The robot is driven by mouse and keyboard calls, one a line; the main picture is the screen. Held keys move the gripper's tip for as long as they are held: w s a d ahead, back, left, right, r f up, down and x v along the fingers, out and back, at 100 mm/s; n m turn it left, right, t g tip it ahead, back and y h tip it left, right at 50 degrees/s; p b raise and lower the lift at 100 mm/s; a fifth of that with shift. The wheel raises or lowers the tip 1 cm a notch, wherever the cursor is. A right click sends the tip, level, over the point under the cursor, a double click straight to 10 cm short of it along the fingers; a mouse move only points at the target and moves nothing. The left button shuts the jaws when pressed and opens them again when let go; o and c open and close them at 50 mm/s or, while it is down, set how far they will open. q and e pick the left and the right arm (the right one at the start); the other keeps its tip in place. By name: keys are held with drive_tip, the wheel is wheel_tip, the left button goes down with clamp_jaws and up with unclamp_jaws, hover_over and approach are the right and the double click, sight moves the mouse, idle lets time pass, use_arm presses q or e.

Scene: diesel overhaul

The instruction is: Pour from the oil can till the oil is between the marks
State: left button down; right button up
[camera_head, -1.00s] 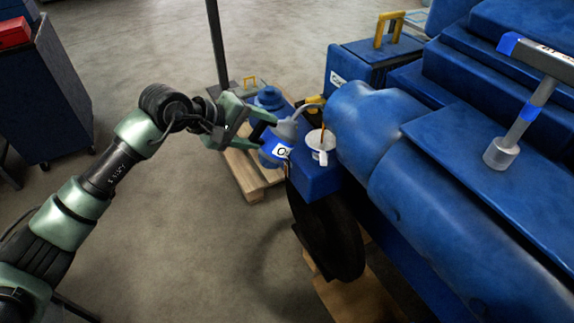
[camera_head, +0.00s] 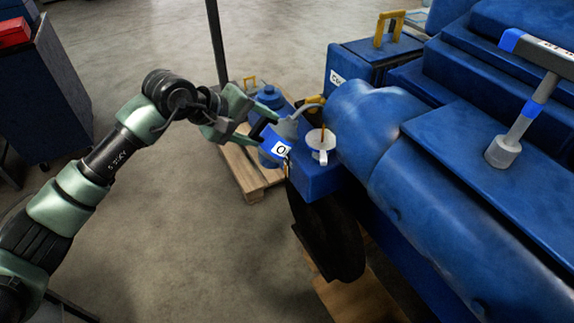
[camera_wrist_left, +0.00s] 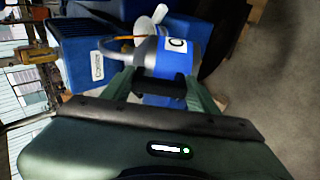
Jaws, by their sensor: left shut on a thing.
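The oil can (camera_head: 281,130) is a blue and grey can with a white label and a thin curved spout. My left gripper (camera_head: 263,131) is shut on it; the wrist view shows the can (camera_wrist_left: 177,57) between the fingers (camera_wrist_left: 163,86). The spout tip is above a round white cup-like filler (camera_head: 320,140) on the blue engine (camera_head: 410,140). A thin orange-brown line of oil (camera_head: 322,131) shows between spout and filler, and in the wrist view (camera_wrist_left: 124,38). The marks and oil level cannot be made out. My right gripper is out of view.
A grey T-shaped tool (camera_head: 520,120) stands on the engine at right. A labelled blue box with a yellow handle (camera_head: 375,58) is behind. A wooden pallet (camera_head: 245,172) and dark post (camera_head: 216,45) are beyond the can. Floor at left is open.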

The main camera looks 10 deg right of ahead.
use_arm(q)
drive_tip(key=shift+r, duration=0.3)
idle(0.7)
drive_tip(key=shift+d+r+y, duration=0.15)
drive_tip(key=shift+d+y, duration=0.05)
drive_tip(key=shift+y, duration=0.1)
idle(0.4)
drive_tip(key=shift+w+r+b, duration=0.1)
drive_tip(key=shift+r+b, duration=0.05)
drive_tip(key=shift+b, duration=0.15)
drive_tip(key=shift+d+r+y, duration=0.15)
drive_tip(key=shift+y, duration=0.25)
idle(0.5)
drive_tip(key=shift+w+d+r+g, duration=0.1)
drive_tip(key=shift+r+g, duration=0.1)
drive_tip(key=shift+g, duration=0.1)
drive_tip(key=shift+y, duration=0.3)
drive_tip(key=shift+d+r, duration=0.1)
drive_tip(key=shift+d, duration=0.1)
